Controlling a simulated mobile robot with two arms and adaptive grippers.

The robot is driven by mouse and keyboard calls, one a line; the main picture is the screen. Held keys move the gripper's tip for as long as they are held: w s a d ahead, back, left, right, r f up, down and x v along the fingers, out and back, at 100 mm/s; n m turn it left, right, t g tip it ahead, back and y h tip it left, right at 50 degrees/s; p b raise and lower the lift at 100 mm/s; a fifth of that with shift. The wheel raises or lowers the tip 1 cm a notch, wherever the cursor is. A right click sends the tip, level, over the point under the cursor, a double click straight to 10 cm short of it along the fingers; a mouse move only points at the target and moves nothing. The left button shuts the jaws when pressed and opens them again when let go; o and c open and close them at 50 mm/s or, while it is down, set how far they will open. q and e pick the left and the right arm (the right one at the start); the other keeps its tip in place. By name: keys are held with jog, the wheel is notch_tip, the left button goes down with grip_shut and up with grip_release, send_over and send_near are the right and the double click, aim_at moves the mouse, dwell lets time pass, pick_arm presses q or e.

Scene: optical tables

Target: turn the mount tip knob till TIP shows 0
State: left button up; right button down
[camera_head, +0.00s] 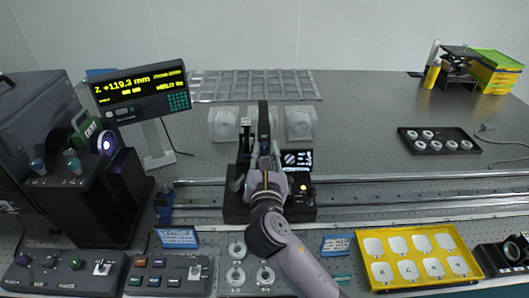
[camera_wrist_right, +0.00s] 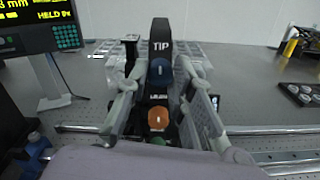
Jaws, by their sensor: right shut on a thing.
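The black mount (camera_head: 263,116) stands upright on a dark base at the middle of the table. In the right wrist view its top plate carries the label TIP (camera_wrist_right: 160,47). A blue knob (camera_wrist_right: 160,72) sits just below the label, and an orange knob (camera_wrist_right: 158,118) sits lower. My right gripper (camera_head: 265,152) reaches the mount from the front. In the right wrist view its fingers (camera_wrist_right: 161,70) are closed on both sides of the blue knob. A small display (camera_head: 297,159) is lit right of the gripper; its text is too small to read. My left gripper is out of view.
A large readout (camera_head: 140,92) at left shows Z +119.3 mm. A dark instrument housing (camera_head: 75,170) stands at far left. Metal rails (camera_head: 400,180) cross the table beside the mount. A yellow tray (camera_head: 415,256) lies front right and a black tray (camera_head: 438,147) back right.

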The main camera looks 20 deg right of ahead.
jog(key=shift+m, duration=1)
jog(key=m, duration=0.2)
jog(key=shift+m+p, duration=0.3)
jog(key=shift+m, duration=0.1)
jog(key=m, duration=0.3)
jog(key=shift+f+m, duration=0.1)
jog(key=shift+m, duration=0.2)
jog(key=shift+m+b, duration=0.45)
jog(key=shift+m, duration=1.05)
jog(key=c, duration=1.4)
grip_release()
jog(key=shift+s, duration=0.15)
